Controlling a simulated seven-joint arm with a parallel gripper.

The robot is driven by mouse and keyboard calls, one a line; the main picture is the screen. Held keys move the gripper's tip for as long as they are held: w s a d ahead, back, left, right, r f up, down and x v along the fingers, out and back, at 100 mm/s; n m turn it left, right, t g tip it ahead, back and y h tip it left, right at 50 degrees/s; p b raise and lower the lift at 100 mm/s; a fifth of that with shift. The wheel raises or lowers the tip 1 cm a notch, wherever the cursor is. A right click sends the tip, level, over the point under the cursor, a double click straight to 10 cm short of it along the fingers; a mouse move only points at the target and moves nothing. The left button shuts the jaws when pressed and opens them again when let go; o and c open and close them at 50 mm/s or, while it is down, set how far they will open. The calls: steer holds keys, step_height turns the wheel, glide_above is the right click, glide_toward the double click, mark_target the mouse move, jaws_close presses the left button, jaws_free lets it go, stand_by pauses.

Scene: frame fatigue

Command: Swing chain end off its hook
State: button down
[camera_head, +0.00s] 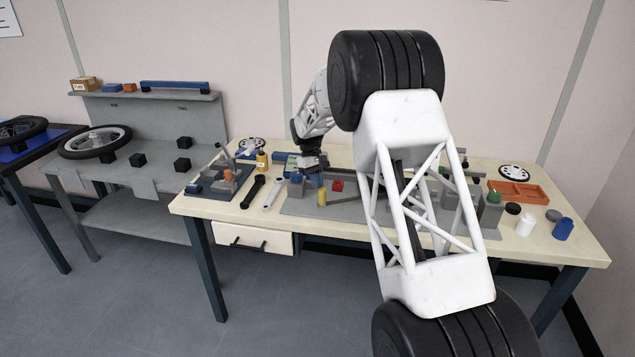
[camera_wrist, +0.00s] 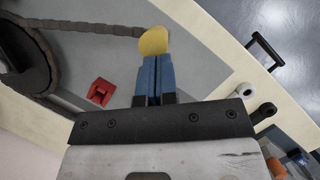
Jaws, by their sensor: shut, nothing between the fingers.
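My gripper (camera_wrist: 154,62) is shut and empty, its two blue fingers pressed together. In the head view my gripper (camera_head: 318,181) is low over the grey plate on the bench. A yellow, round-topped piece (camera_wrist: 153,41) is right at the fingertips; I cannot tell whether they touch. It also shows as a short yellow cylinder (camera_head: 321,198) in the head view. A dark chain (camera_wrist: 92,28) runs from a large dark wheel (camera_wrist: 20,62) toward the yellow piece, and its end appears to meet it. I cannot make out a hook. My arm hides much of the plate in the head view.
A red block (camera_wrist: 101,91) lies on the grey plate (camera_head: 300,206) beside the fingers. An orange tray (camera_head: 530,192) and several small containers stand at the right. A drawer (camera_head: 252,238) hangs under the bench's front edge.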

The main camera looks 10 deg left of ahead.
steer(key=w+a+r, duration=0.5)
steer(key=r, duration=0.4)
steer(key=shift+w+r, duration=0.15)
steer(key=shift+w, duration=0.1)
stand_by(0.4)
